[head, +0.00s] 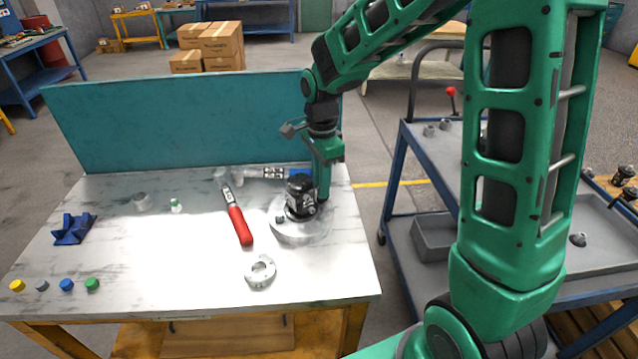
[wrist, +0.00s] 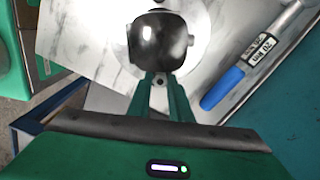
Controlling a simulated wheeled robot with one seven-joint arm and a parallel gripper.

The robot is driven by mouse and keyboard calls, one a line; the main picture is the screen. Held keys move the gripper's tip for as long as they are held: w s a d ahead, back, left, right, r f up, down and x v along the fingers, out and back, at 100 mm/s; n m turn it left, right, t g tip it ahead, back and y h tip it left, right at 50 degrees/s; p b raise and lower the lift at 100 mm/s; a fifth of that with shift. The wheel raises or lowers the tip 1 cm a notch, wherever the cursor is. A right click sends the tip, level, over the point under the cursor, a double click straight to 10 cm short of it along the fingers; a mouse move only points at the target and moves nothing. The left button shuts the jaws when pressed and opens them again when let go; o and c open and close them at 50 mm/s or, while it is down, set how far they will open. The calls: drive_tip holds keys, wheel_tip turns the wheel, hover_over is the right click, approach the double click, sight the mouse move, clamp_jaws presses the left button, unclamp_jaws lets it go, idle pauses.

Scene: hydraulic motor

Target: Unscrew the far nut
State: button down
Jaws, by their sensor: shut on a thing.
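The black motor (head: 301,196) stands upright on a round pale metal base (head: 300,232) near the right end of the marble-topped table. A small dark nut (head: 280,219) shows on the near side of its flange. My gripper (head: 322,196) points down at the motor's far right side. In the wrist view my gripper's two green fingers (wrist: 160,88) are close together beside the motor (wrist: 158,42), shut on the far nut (wrist: 160,81), a small dark round piece between the tips. The fingers hide most of this nut, and the motor partly blocks it in the head view.
A blue-handled torque wrench (wrist: 222,90) lies close to the fingers, by the teal back panel (head: 180,125).

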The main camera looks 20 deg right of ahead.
drive_tip(key=shift+n, duration=1.2)
drive_tip(key=n, duration=0.4)
drive_tip(key=shift+n, duration=0.3)
drive_tip(key=c, duration=1.9)
unclamp_jaws()
drive_tip(key=shift+o, duration=0.2)
drive_tip(key=m, duration=1)
